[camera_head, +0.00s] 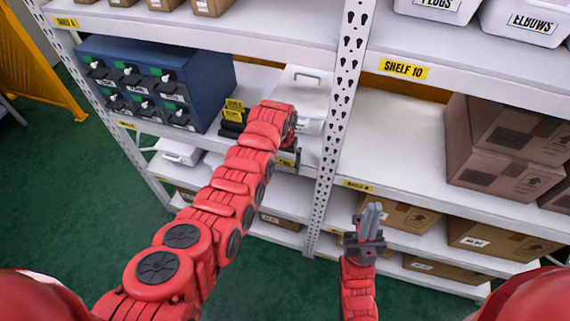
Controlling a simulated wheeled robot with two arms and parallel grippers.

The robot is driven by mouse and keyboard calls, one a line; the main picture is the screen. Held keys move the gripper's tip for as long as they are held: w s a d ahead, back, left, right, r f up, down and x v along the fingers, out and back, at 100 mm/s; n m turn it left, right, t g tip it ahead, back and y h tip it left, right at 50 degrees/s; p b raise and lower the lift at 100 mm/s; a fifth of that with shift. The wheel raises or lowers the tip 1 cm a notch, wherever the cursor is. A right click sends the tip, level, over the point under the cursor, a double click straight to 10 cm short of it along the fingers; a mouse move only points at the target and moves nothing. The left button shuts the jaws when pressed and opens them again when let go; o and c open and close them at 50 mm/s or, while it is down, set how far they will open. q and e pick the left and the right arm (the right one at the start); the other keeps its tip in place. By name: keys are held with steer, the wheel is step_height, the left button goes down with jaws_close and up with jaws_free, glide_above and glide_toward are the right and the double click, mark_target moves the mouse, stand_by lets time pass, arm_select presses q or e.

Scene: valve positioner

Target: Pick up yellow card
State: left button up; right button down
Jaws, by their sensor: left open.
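A yellow card (233,115) with dark print stands by a low black object on the middle shelf, right of the blue drawer cabinet. My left arm reaches over that shelf from the lower left. My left gripper (289,152) is at its far end, right of the card and apart from it; it is largely hidden behind my own wrist, and nothing is visibly held. My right gripper (370,220) points up in front of the right-hand lower shelves, its two grey fingers close together with nothing seen between them.
A blue drawer cabinet (155,82) stands left of the card. A white case (302,92) lies behind my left wrist. A perforated upright (336,120) divides the bays. Brown boxes (505,140) fill the right end; the shelf between (400,135) is clear.

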arm_select(q)
steer(key=c, duration=1.1)
steer(key=shift+r, duration=0.15)
